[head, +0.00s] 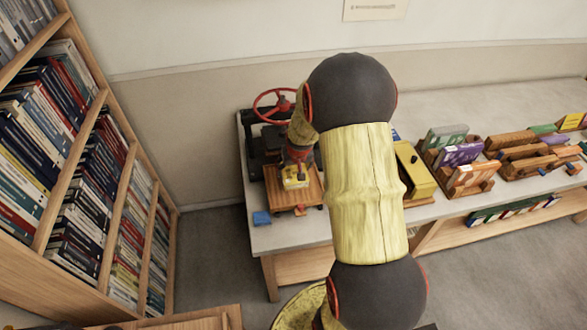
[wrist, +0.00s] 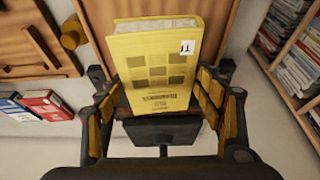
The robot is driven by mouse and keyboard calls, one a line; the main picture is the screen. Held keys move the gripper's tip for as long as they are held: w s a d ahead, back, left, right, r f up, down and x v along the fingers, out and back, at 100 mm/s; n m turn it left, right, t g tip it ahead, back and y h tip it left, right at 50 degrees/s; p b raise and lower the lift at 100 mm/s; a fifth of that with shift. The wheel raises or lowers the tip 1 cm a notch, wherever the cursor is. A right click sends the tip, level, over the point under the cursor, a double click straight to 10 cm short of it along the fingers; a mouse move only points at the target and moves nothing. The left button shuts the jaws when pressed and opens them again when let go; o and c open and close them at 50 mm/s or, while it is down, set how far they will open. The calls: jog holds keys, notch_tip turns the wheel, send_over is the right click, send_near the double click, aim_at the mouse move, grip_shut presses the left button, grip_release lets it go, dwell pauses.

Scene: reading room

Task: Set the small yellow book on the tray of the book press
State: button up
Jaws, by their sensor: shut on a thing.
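The small yellow book (head: 296,180) is between the fingers of my gripper (head: 297,171), over the wooden tray (head: 312,190) of the book press. In the wrist view, the yellow book (wrist: 155,68) stands up between the two yellow-padded fingers of my gripper (wrist: 160,95), its lettered cover facing the camera. The brown wood of the tray (wrist: 235,18) lies behind it. I cannot tell whether the book touches the tray. The black book press (head: 262,142) with its red wheel (head: 275,104) stands at the left end of the table, partly hidden by my arm.
A blue item (head: 262,218) lies at the table's front left corner. A yellow box (head: 415,172) and several wooden book holders (head: 473,180) stand to the right. A tall bookshelf (head: 100,140) is at the left. My arm hides the table's middle.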

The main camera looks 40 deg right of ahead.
jog(key=shift+f, duration=0.15)
jog(key=shift+f+b, duration=0.35)
jog(key=shift+f+b, duration=1.25)
jog(key=shift+f, duration=0.5)
dwell(1.5)
jog(key=o, duration=1.4)
jog(key=shift+r, duration=0.1)
jog(key=shift+r+p, duration=2.9)
jog(key=shift+r, duration=1.55)
